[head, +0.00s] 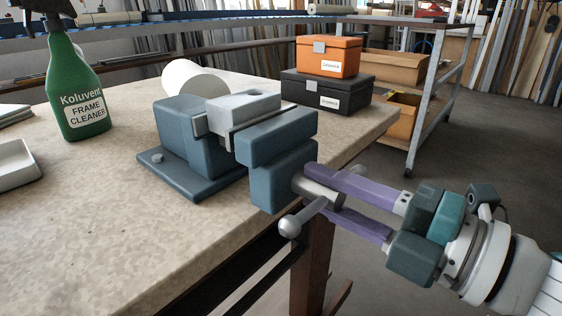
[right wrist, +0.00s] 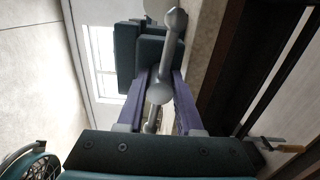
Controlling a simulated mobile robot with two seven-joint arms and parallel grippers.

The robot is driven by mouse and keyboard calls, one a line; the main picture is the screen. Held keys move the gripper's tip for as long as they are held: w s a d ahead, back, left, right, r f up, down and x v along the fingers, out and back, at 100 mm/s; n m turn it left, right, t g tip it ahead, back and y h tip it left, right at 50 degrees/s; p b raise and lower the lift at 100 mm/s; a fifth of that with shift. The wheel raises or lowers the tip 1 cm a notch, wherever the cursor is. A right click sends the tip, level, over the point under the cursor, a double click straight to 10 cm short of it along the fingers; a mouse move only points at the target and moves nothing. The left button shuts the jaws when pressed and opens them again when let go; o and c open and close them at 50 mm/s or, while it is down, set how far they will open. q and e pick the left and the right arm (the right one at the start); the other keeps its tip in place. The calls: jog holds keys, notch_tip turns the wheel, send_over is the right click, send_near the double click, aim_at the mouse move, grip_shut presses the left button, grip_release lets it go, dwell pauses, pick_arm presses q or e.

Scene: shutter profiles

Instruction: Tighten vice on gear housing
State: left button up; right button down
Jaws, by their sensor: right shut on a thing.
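A blue-grey vice (head: 190,150) stands on the table's right edge, with a light grey block, seemingly the gear housing (head: 243,106), between its jaws. The front jaw (head: 275,160) hangs out over the edge. A grey handle bar with ball ends (head: 290,226) passes through the screw head (head: 318,191) at the front. My right gripper (head: 322,190) is shut on the vice handle at the screw head, its purple fingers on either side. In the right wrist view the handle (right wrist: 160,91) lies between the fingers. My left gripper is not in view.
A green spray bottle (head: 76,90) stands at the left of the table (head: 110,230). A white roll (head: 195,78) lies behind the vice. An orange box (head: 327,56) sits on a black box (head: 325,93) at the back right. A grey trolley (head: 435,80) stands beyond.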

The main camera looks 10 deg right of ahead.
jog(key=shift+a+r, duration=0.1)
jog(key=shift+r, duration=0.05)
jog(key=c, duration=0.6)
grip_release()
jog(key=shift+s, duration=0.1)
jog(key=v, duration=1)
